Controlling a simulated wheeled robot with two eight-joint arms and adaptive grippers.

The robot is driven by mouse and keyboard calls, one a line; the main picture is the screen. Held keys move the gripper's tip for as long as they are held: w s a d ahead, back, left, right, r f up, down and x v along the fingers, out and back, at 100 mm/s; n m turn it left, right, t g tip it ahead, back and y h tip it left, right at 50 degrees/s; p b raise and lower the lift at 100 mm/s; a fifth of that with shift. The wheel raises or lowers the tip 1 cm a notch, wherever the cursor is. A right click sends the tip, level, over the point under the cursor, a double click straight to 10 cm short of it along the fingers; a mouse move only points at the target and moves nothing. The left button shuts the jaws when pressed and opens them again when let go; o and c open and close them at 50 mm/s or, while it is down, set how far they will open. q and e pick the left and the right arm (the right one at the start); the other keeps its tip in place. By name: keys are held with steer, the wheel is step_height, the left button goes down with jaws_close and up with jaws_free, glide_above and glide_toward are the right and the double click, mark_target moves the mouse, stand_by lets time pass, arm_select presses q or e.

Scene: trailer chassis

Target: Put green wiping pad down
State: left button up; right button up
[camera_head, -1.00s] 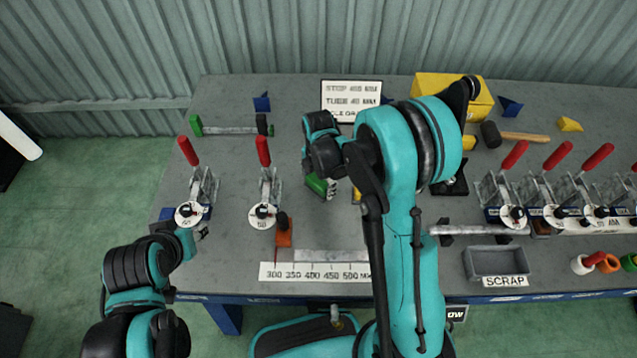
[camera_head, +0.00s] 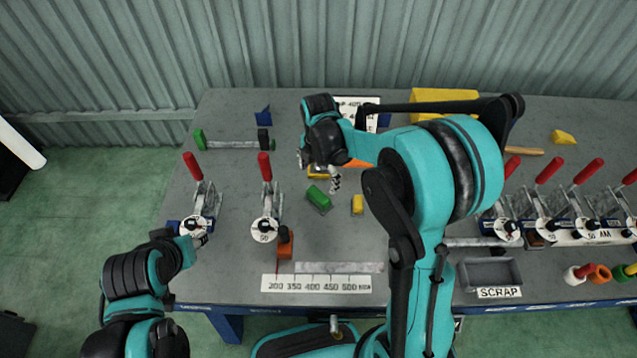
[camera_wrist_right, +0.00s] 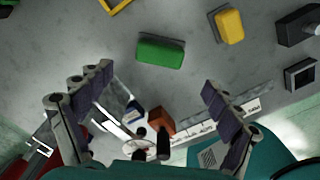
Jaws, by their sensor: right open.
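The green wiping pad (camera_head: 319,199) lies flat on the grey bench near the middle, left of a small yellow block. It also shows in the right wrist view (camera_wrist_right: 160,51), with bare bench around it. My right gripper (camera_head: 318,174) is apart from the pad, behind it in the head view. In the right wrist view its fingers (camera_wrist_right: 157,82) are spread wide with nothing between them, and the pad lies beyond the tips. My left gripper (camera_head: 198,239) is by the leftmost red-handled clamp, and its fingers are too small and hidden to judge.
The yellow block (camera_head: 357,205) lies close right of the pad. Red-handled clamps (camera_head: 266,207) stand to the left and in a row at right. A ruler strip (camera_head: 316,284) and metal bar (camera_head: 340,267) lie in front. A scrap tray (camera_head: 490,272) is at front right.

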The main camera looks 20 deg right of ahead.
steer(key=s+d+r+m+t, duration=0.1)
steer(key=s+r+m+t, duration=0.2)
steer(key=m, duration=0.9)
steer(key=s+d+r+m+t, duration=0.1)
steer(key=s+r+m+t, duration=0.3)
steer(key=s+r+m, duration=0.4)
steer(key=s+m, duration=0.3)
steer(key=s, duration=0.3)
steer(key=shift+d+r+m, duration=0.35)
steer(key=shift+m, duration=0.05)
steer(key=shift+f+b, duration=0.8)
steer(key=shift+f, duration=0.05)
steer(key=shift+o, duration=0.4)
